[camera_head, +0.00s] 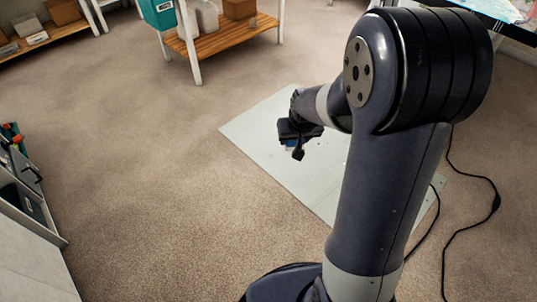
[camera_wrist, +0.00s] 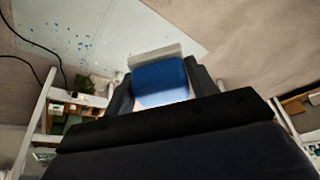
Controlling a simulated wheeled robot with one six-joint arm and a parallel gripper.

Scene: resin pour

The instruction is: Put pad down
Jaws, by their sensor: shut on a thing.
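A blue pad (camera_wrist: 160,82) with a pale edge strip sits between my gripper's (camera_wrist: 160,90) two dark fingers in the wrist view, and the gripper is shut on it. In the head view, my gripper (camera_head: 298,145) is above a pale grey board (camera_head: 255,127) on the carpet. Only a small bit of blue shows beneath it there, and the arm hides part of the board. The board also shows in the wrist view (camera_wrist: 112,30), with blue specks on it.
A wooden-shelved bench (camera_head: 225,40) stands at the back, with boxes and a teal container (camera_head: 158,14). A cabinet (camera_head: 30,200) is at the left edge. A black cable (camera_head: 470,176) lies on the carpet at right. The carpet left of the board is clear.

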